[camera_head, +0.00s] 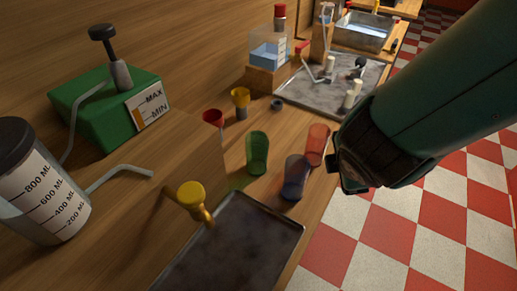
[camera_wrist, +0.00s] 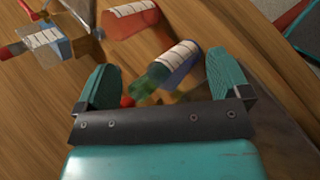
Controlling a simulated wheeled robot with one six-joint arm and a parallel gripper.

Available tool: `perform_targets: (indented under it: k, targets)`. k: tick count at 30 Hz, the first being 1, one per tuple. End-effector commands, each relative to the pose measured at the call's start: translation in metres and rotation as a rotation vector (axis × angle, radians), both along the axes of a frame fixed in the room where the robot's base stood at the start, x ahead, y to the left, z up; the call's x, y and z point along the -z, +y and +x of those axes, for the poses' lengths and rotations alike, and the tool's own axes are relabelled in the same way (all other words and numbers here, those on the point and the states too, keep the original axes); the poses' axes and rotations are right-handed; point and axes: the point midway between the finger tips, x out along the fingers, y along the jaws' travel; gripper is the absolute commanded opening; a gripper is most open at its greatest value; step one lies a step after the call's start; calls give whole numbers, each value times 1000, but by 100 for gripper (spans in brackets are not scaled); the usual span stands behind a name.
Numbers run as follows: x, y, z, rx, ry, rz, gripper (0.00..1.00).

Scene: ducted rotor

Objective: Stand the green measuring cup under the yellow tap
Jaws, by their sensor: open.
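The green measuring cup (camera_head: 257,153) stands upright on the wooden counter, beyond the yellow tap. My gripper (camera_head: 343,175) is at the right of the counter, near the blue and red cups and apart from the green one. In the wrist view its teal fingers (camera_wrist: 160,82) are spread with nothing clamped. A small green shape (camera_wrist: 150,80), apparently the green cup, shows partly hidden by the blue cup.
A blue cup (camera_head: 296,177) and a red cup (camera_head: 317,145) stand right of the green cup. A large graduated jug (camera_head: 40,190) and a green pump box (camera_head: 110,108) are at left.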

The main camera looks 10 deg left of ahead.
Motion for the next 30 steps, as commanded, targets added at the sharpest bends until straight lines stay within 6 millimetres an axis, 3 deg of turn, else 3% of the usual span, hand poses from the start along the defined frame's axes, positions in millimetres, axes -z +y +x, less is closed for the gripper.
perform_targets:
  k: [3, 6, 12, 17, 30]
  targets:
    - [14, 47, 4, -448, -225, -327, 95]
    - [19, 86, -4, -765, -401, -559, 95]
    - [27, 134, -31, -1132, -624, -832, 95]
    - [32, 147, -24, -1190, -665, -882, 95]
    - [66, 183, 54, -1183, -664, -877, 95]
